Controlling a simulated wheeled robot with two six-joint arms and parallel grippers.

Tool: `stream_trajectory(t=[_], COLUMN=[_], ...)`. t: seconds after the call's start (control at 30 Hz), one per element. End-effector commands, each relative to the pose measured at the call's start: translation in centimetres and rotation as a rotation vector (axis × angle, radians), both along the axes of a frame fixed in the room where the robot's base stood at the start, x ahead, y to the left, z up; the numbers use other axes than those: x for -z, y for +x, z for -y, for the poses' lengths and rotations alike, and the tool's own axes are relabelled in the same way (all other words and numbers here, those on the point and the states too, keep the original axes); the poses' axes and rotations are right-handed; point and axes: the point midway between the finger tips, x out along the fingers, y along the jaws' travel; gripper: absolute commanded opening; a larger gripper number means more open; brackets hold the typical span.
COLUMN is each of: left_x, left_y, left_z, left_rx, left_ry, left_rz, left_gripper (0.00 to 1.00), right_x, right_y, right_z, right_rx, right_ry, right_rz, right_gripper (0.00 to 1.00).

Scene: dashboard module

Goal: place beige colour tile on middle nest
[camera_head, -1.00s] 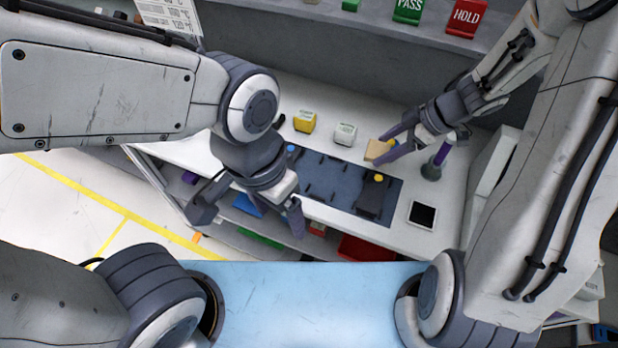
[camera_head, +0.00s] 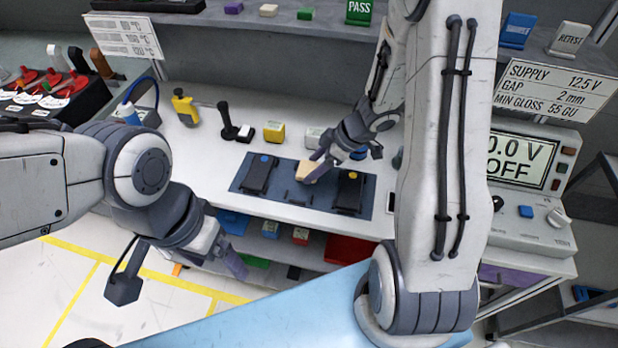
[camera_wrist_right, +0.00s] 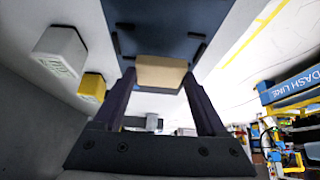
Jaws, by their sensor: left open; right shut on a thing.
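The beige tile (camera_head: 307,171) is held in my right gripper (camera_head: 318,168), over the back middle part of the dark blue mat (camera_head: 287,200). In the right wrist view the tile (camera_wrist_right: 161,74) sits between the two fingertips, with the mat (camera_wrist_right: 165,45) beyond it. The middle nest (camera_head: 299,194) is marked by small dark corner pieces between two black modules, partly hidden by tile and gripper. The gap between tile and mat is hard to judge. My left gripper (camera_head: 179,277) is open and empty, in front of the bench at left.
Black modules with a blue dot (camera_head: 259,173) and a yellow dot (camera_head: 350,189) flank the middle nest. A yellow block (camera_head: 274,132) and a white block (camera_head: 313,136) stand behind the mat. The bench's front left (camera_head: 205,165) is clear.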

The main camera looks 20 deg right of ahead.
Motion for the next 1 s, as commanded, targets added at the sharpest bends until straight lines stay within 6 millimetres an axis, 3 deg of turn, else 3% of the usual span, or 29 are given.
stream_trajectory(t=[0.17,0.43,0.87,0.9,0.93,1.0], left_x=[0.4,1.9,2.0,1.9,1.9,1.9], left_y=[0.0,0.0,0.0,0.0,0.0,0.0], left_z=[0.0,0.0,0.0,0.0,0.0,0.0], left_rx=[0.0,0.0,0.0,0.0,0.0,0.0], left_ry=[0.0,0.0,0.0,0.0,0.0,0.0], left_rz=[0.0,0.0,0.0,0.0,0.0,0.0], left_gripper=[0.8,0.8,0.8,0.8,0.8,0.8], right_x=[1.0,4.7,5.2,5.1,5.1,5.1], right_y=[1.0,1.0,1.0,1.0,1.0,1.0], right_z=[-1.0,-1.1,-1.1,-1.1,-1.1,-1.1], right_rx=[-0.001,-0.002,-0.002,-0.003,-0.003,-0.002], right_ry=[0.0,0.001,0.0,0.0,0.0,0.0], right_rz=[-0.001,-0.001,0.0,0.001,0.001,0.0], right_gripper=[0.2,0.2,0.2,0.86,0.97,1.0])
